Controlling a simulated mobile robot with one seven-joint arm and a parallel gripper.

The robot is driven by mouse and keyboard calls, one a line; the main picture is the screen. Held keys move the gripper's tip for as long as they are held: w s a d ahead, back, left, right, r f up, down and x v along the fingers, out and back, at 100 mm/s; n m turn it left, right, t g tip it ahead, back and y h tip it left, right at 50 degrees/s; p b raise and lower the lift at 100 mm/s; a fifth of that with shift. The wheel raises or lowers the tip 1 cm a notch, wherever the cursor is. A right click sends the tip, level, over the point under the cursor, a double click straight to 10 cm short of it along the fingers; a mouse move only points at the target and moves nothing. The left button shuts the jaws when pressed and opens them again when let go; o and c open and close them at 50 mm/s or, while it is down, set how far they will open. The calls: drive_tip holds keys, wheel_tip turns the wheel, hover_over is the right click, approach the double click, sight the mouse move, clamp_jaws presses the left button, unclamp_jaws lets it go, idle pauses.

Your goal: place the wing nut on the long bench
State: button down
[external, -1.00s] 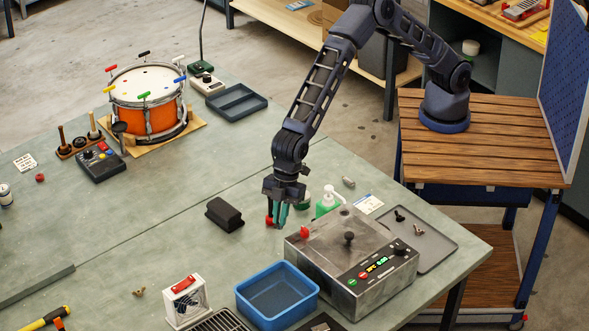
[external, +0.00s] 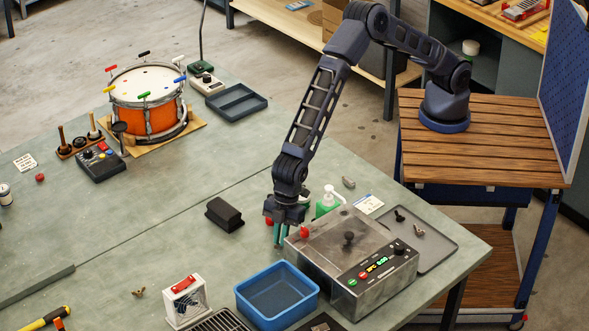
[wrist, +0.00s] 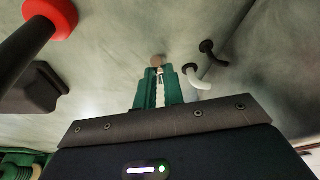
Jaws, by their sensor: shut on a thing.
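My gripper (external: 280,240), with green fingers, is low over the long bench (external: 120,240), left of the metal box. In the wrist view the fingers (wrist: 158,85) are closed together on a small brownish piece, the wing nut (wrist: 157,61), which shows at their tips. Most of it is hidden by the fingers, and it cannot be made out in the external view. Whether it touches the bench top is not clear. Another small brass-coloured wing-nut-like piece (external: 138,292) lies on the bench at the lower left.
The metal box (external: 330,245) with a red knob (external: 304,232) stands close right of my gripper. A blue bin (external: 277,290) is in front, a black block (external: 224,214) to the left, a green bottle (external: 327,205) behind. A grey tray (external: 440,245) holds small parts.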

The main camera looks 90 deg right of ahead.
drive_tip(key=shift+f, duration=0.1)
drive_tip(key=c, duration=1.5)
unclamp_jaws()
